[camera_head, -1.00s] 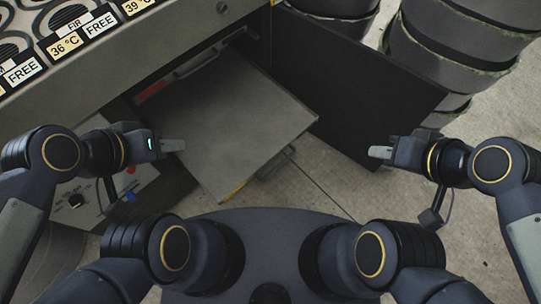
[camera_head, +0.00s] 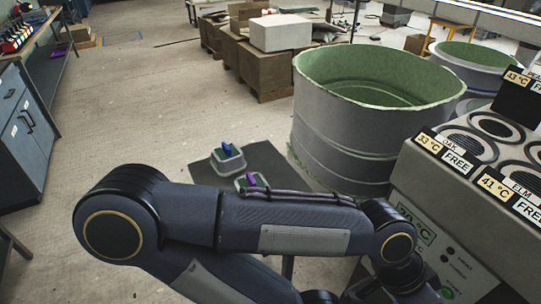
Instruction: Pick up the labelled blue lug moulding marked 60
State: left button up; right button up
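A small blue piece (camera_head: 226,150) sits in a grey, square-rimmed holder (camera_head: 229,164) on a dark low surface left of the big tub. It may be the blue lug moulding, but no label or number 60 can be read on it. A purple piece (camera_head: 251,180) sits in a second grey holder nearer to me, partly hidden behind my arm. My arm comes in from the left and crosses the lower middle, ending at lower right. Its gripper fingers cannot be seen. My other gripper is out of view.
A large green-lined tub (camera_head: 375,115) stands right of the dark surface (camera_head: 272,160). A machine (camera_head: 425,195) with round ports and temperature signs is at right. Brown boxes (camera_head: 263,72) stand behind. A grey cabinet (camera_head: 25,135) is at left. Open floor (camera_head: 130,120) lies between.

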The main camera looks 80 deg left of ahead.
aim_at(228, 160)
jog(key=j+u, duration=0.2)
jog(key=u, duration=3.05)
jog(key=j+z, duration=0.25)
jog(key=j, duration=0.3)
jog(key=j+z, duration=0.25)
jog(key=j, duration=0.35)
jog(key=j+z, duration=0.25)
jog(key=j, duration=0.3)
jog(key=k+j+z, duration=0.2)
jog(key=j, duration=0.35)
jog(key=i+l, duration=0.15)
jog(key=l, duration=0.15)
jog(key=i+l, duration=0.15)
jog(key=l, duration=0.2)
jog(key=i+l+u, duration=0.1)
jog(key=l, duration=0.2)
jog(key=i+l, duration=0.2)
jog(key=l, duration=0.15)
